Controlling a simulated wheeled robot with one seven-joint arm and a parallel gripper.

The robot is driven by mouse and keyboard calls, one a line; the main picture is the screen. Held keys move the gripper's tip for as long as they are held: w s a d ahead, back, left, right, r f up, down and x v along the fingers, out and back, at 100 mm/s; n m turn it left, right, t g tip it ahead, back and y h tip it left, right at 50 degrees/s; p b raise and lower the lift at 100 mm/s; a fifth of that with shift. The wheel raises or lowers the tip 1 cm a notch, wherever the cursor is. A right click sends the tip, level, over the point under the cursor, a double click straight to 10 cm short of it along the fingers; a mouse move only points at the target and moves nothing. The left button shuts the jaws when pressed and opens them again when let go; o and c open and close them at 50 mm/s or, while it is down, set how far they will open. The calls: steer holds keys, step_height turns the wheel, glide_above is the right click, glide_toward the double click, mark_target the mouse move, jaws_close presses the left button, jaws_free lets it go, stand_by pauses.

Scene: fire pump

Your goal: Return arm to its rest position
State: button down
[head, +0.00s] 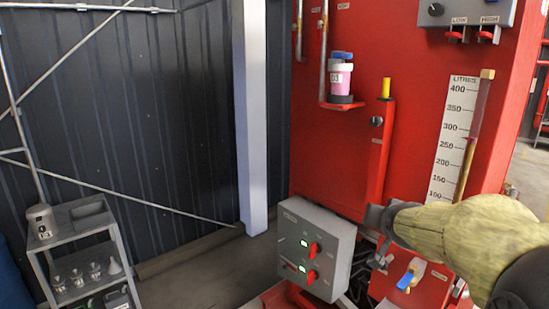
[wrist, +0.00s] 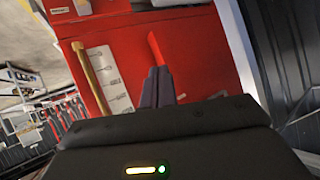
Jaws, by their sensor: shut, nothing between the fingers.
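My arm (head: 470,235) reaches in from the right in the head view, in front of the red fire pump cabinet (head: 430,120). My gripper (head: 374,217) points left, near the upper right corner of the grey control box (head: 310,245). In the wrist view my gripper (wrist: 158,72) shows its two dark fingers together, shut and empty. A narrow red piece (wrist: 156,48) shows just beyond the fingertips. I cannot tell whether the fingers touch anything. The lower cabinet front is partly hidden behind my arm.
A litres scale (head: 455,135) and a shelf holding a pink-and-white container (head: 340,78) are on the cabinet. A blue-handled valve (head: 407,278) sits below my gripper. A grey cart (head: 85,220) stands left; a white post (head: 250,120) stands between. Floor between cart and cabinet is clear.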

steer(key=s+a+f+n+g+y, duration=0.1)
steer(key=s+a+f+g, duration=0.3)
steer(key=s+f, duration=0.6)
steer(key=s+a+f+n+g+y, duration=0.1)
steer(key=s+a+f+n+g, duration=0.2)
steer(key=s+f, duration=0.8)
steer(key=a+f+g, duration=0.1)
steer(key=a+g, duration=0.1)
steer(key=a, duration=0.1)
steer(key=shift+n+b, duration=0.3)
steer(key=shift+b, duration=0.05)
steer(key=shift+a+r, duration=0.1)
steer(key=shift+a, duration=0.1)
steer(key=shift+d, duration=0.1)
steer(key=shift+s, duration=0.15)
steer(key=c, duration=2.1)
jaws_free()
